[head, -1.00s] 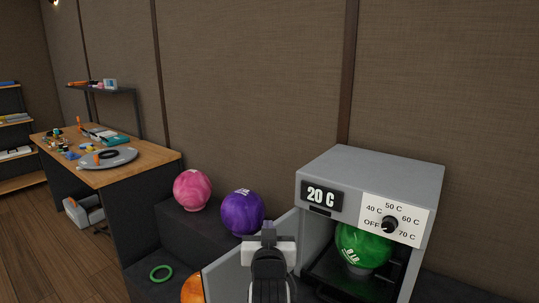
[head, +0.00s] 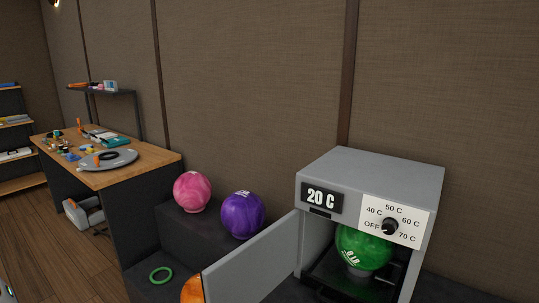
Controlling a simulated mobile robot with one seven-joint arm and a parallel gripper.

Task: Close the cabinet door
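The grey cabinet (head: 375,172) stands at the right in the head view. Its door (head: 253,262) is open and swings out toward the lower left from the left side of the opening. A green bowling ball (head: 362,248) sits inside on a small support. The front carries a display reading 20 C (head: 321,198) and a white dial panel (head: 394,222) with a black knob (head: 390,226). My gripper is not in view.
A pink ball (head: 192,191) and a purple ball (head: 242,214) rest on a dark ledge left of the cabinet. An orange ball (head: 192,289) is partly hidden by the door. A green ring (head: 161,275) lies nearby. A wooden workbench (head: 140,172) stands at the left.

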